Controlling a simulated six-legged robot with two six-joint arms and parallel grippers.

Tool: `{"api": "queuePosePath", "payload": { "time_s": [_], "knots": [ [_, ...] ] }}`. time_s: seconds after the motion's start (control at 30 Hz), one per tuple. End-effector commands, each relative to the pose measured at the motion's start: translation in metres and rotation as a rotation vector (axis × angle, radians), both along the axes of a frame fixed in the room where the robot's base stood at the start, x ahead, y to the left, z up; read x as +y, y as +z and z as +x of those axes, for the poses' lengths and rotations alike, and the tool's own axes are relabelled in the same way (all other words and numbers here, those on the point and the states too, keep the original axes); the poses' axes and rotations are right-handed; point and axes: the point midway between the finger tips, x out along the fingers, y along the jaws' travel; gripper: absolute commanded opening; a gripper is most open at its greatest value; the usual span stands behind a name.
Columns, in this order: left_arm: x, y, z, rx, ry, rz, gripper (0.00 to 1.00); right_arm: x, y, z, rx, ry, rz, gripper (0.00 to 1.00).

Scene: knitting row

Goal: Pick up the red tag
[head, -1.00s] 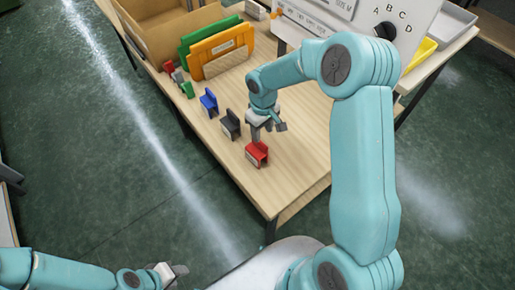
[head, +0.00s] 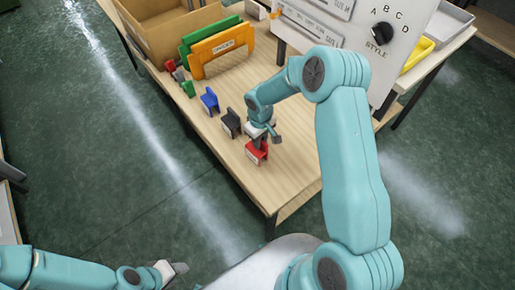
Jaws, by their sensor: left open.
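The red tag (head: 252,155) stands near the front edge of the wooden table, with a pale label on its front. My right gripper (head: 259,145) is down at the red tag from above and covers its upper part. Whether its fingers are closed on the tag cannot be made out at this size. My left gripper (head: 174,270) is open and empty at the lower left, over the floor and away from the table.
A black tag (head: 231,124) and a blue tag (head: 209,101) stand behind the red one. Green and orange holders (head: 223,50) and a cardboard box (head: 165,30) are at the back. A dial panel (head: 385,22) stands back right. The table's front right is clear.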

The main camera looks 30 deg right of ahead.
Motion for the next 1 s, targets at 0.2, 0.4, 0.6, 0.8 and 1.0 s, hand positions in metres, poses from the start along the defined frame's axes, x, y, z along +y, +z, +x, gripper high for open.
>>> {"api": "queuePosePath", "payload": {
  "time_s": [0.2, 0.4, 0.6, 0.8, 1.0],
  "knots": [
    [0.000, 0.000, 0.000, 0.000, 0.000, 0.000, 0.43, 0.000, 0.000, 0.000, 0.000, 0.000, 0.000, 0.00],
    [0.000, -0.001, 0.000, 0.000, 0.000, 0.000, 0.43, 0.000, 0.009, 0.000, -0.001, 0.000, -0.001, 0.00],
    [0.000, -0.004, 0.000, 0.000, 0.000, 0.000, 0.43, 0.000, 0.044, 0.002, -0.006, -0.001, -0.002, 0.00],
    [0.000, -0.008, 0.000, 0.000, 0.000, 0.000, 0.43, 0.000, 0.103, 0.001, -0.007, 0.000, -0.002, 0.00],
    [0.000, -0.009, 0.000, 0.000, 0.000, 0.000, 0.43, 0.000, 0.154, 0.001, -0.005, 0.000, 0.000, 0.00]
  ]
}}
